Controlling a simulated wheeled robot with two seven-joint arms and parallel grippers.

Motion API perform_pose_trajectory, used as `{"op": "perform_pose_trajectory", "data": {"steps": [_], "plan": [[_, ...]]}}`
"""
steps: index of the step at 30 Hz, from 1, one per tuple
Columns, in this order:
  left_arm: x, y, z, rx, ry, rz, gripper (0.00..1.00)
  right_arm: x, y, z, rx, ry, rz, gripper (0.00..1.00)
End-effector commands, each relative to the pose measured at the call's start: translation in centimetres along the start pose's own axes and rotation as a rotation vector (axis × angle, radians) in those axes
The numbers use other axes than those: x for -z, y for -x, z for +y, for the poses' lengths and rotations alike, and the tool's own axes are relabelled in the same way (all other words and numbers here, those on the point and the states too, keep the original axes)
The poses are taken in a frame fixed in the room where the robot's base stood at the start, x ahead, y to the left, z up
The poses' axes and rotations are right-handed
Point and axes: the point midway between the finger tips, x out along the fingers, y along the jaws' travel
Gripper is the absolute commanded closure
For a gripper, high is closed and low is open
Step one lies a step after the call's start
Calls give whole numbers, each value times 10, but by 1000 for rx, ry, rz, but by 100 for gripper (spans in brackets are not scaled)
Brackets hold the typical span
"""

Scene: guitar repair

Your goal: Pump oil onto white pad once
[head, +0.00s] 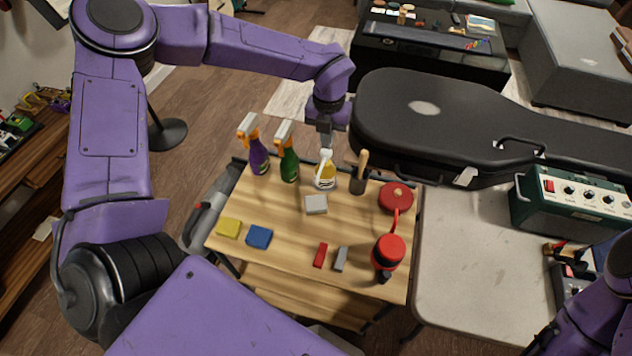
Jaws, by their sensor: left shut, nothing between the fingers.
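The oil bottle (325,180), with a yellow label and a white pump top, stands upright near the back edge of the wooden table. The white pad (316,205) lies flat just in front of it and looks light grey. My left gripper (325,146) points down from above, directly over the pump top, and is shut with nothing in it. The fingertips are at or just above the pump; I cannot tell whether they touch it. Part of my right arm shows at the bottom right, but its gripper is out of view.
Purple (258,158) and green (289,164) spray bottles stand left of the oil bottle. Yellow (229,228) and blue (260,236) pads and red tools lie on the table. A black guitar case (440,120) lies behind.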

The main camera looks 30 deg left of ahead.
Motion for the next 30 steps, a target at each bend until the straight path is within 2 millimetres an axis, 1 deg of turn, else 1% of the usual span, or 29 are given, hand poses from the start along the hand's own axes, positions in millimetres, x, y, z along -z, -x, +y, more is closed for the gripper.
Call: {"op": "perform_pose_trajectory", "data": {"steps": [1,6,12,14,30], "plan": [[0,8,0,1,0,-1,100,2,6,0,0,0,0,57],[0,30,0,1,0,-1,100,9,23,2,0,0,0,57],[0,54,0,1,0,-1,100,16,40,4,0,0,0,57],[0,59,0,1,0,-1,100,18,44,4,0,0,0,57],[0,58,0,0,0,-1,100,17,42,4,0,0,0,57]]}}
